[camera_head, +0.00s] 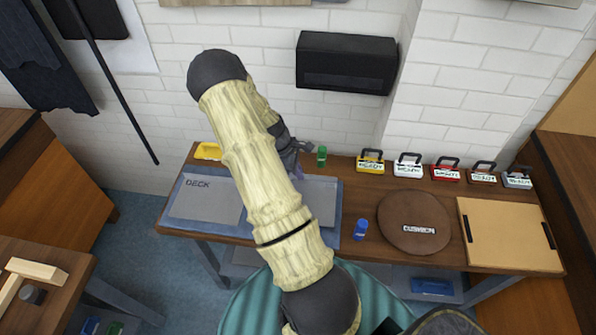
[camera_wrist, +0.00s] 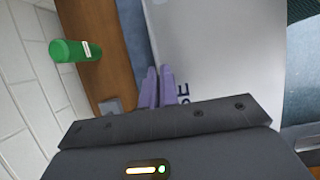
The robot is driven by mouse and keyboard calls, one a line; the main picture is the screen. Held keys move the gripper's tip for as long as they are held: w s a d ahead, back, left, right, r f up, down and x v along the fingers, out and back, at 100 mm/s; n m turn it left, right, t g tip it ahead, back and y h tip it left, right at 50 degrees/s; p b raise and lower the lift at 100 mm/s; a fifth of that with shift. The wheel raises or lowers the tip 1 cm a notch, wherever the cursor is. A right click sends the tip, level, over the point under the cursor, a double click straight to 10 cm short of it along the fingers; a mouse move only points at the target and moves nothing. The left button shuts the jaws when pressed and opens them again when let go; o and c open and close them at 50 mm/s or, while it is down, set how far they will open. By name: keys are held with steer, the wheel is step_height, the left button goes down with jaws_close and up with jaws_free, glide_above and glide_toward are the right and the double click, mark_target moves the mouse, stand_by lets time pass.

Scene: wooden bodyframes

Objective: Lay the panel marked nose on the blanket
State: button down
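The nose panel (camera_wrist: 225,50) is a flat grey sheet; in the wrist view part of its lettering shows beside my fingers and the rest is hidden. In the head view the panel (camera_head: 320,200) lies over the right part of the blue blanket (camera_head: 346,208) on the table, partly behind my arm. My gripper (camera_wrist: 159,75) is at the panel's edge, its two purple fingers close together and seemingly closed on that edge. In the head view my gripper (camera_head: 300,147) is at the table's back side. Whether the panel rests fully on the blanket is unclear.
A grey DECK panel (camera_head: 205,198) lies on the blanket's left. A green bottle (camera_head: 321,156) stands behind, a blue one (camera_head: 360,229) to the right. A round brown cushion (camera_head: 414,222), a tan board (camera_head: 508,234) and several tagged boxes (camera_head: 408,167) fill the table's right.

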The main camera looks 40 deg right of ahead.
mark_target(299, 184)
steer(key=shift+f+b, duration=2.15)
steer(key=shift+f, duration=0.95)
steer(key=shift+s+f, duration=0.1)
steer(key=shift+s, duration=0.05)
steer(key=shift+f, duration=0.15)
steer(key=c, duration=1)
jaws_free()
steer(key=shift+c, duration=0.2)
steer(key=shift+r+p, duration=2.75)
steer(key=shift+r, duration=0.8)
